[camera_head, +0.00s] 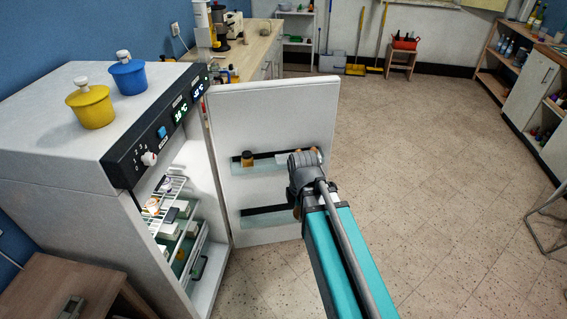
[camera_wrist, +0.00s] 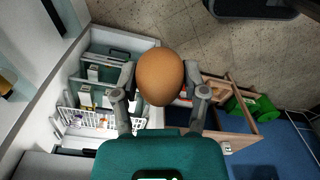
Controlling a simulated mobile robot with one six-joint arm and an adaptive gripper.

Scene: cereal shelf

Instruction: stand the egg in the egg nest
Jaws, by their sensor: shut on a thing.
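A brown egg (camera_wrist: 160,75) sits between the two grey fingers of my gripper (camera_wrist: 160,82) in the wrist view. The fingers are shut on it from both sides, and it is clear of any surface that I can make out. In the head view my arm reaches up to the open fridge door (camera_head: 270,115), in front of its inner face. The fingers and the egg cannot be made out clearly there, as the wrist blocks them. I cannot pick out the egg nest for certain; a door shelf (camera_head: 262,215) is partly hidden by my arm.
The fridge (camera_head: 60,150) stands open at left, with a wire rack (camera_head: 168,192) and several items inside. Yellow (camera_head: 91,106) and blue (camera_head: 128,74) pots stand on top. A wooden cabinet (camera_head: 75,290) is at lower left.

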